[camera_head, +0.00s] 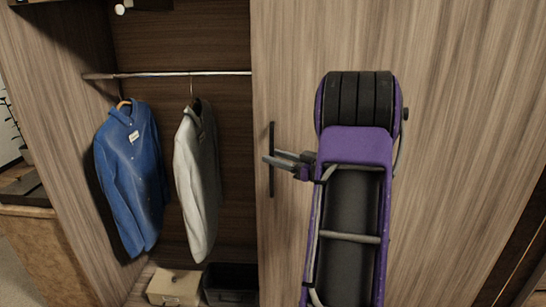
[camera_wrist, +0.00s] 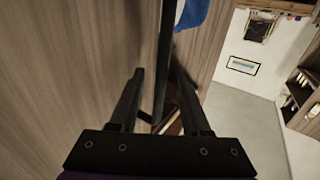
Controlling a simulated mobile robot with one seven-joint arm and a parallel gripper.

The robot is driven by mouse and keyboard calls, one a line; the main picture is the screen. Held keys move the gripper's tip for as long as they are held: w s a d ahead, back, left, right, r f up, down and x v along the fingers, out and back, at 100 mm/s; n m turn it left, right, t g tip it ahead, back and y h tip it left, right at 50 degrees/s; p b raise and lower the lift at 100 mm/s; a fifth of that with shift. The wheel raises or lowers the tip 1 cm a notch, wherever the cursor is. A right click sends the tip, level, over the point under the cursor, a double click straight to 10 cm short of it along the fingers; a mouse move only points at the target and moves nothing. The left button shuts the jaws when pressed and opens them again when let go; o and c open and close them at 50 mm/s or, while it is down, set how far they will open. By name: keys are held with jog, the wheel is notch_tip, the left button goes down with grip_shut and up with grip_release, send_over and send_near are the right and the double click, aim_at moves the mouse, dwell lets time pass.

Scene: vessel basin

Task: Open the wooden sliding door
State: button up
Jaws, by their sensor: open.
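The wooden sliding door (camera_head: 450,130) is a tall wood-grain panel covering the right part of the wardrobe in the head view. Its handle (camera_head: 271,183) is a thin dark vertical bar near the door's left edge. My gripper (camera_head: 272,157) is at the handle's middle height, coming from the right. In the wrist view the handle (camera_wrist: 163,65) runs between the two fingers of my open gripper (camera_wrist: 160,72), with a gap visible on each side. The door (camera_wrist: 70,60) fills the left of that view. Whether a finger touches the handle I cannot tell.
The wardrobe's left side is open. A blue shirt (camera_head: 130,175) and a pale shirt (camera_head: 195,185) hang from a metal rail (camera_head: 170,74). A beige box (camera_head: 174,287) and a dark bin (camera_head: 231,283) stand below. Grey floor (camera_wrist: 245,130) shows in the wrist view.

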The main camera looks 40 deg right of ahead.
jog(key=v, duration=1.6)
